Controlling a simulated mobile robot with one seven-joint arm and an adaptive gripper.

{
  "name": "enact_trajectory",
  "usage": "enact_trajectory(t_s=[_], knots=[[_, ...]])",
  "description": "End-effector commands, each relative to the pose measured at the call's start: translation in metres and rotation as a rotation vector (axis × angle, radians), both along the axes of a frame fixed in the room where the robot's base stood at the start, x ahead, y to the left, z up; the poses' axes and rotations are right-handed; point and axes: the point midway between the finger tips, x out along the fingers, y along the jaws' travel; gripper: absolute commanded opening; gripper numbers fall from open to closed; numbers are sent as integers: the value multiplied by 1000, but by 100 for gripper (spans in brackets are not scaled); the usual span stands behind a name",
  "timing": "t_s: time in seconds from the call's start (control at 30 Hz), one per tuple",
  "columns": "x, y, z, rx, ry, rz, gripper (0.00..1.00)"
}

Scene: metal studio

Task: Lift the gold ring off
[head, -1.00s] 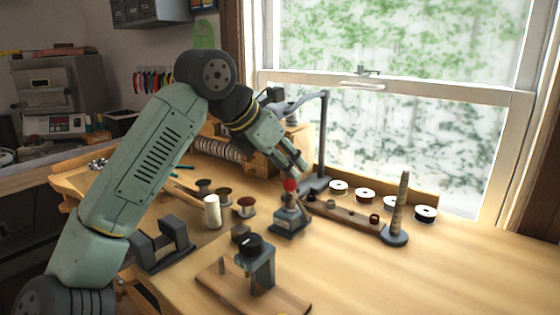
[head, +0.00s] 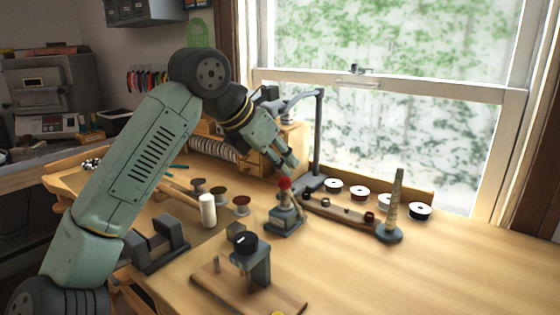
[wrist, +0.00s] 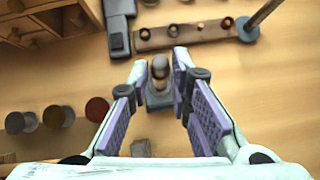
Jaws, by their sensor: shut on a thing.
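My gripper (head: 291,164) is at the small grey stand (head: 285,222), its fingertips just above the red ball (head: 284,183) on top. In the wrist view the purple-padded fingers (wrist: 161,65) point down at the stand. Between their tips shows a small grey-brown rounded piece (wrist: 160,68). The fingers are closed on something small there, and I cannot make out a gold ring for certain. Several small rings or holes line the wooden strip (wrist: 185,36) beyond the fingers, one of them brownish gold (wrist: 172,30).
A tapered rod on a round base (head: 390,234) stands right of the strip. A lamp post (head: 318,130) rises behind. A white candle-like cylinder (head: 208,210) and small spools stand left. A black-topped clamp (head: 258,265) is in front. The table's right side is clear.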

Motion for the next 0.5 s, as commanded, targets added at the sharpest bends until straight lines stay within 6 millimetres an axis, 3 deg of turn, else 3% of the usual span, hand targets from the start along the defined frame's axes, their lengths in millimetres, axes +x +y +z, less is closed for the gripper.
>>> enact_trajectory(t_s=[0.5], knots=[[0, 0, 18, 2, -2, 1, 0]])
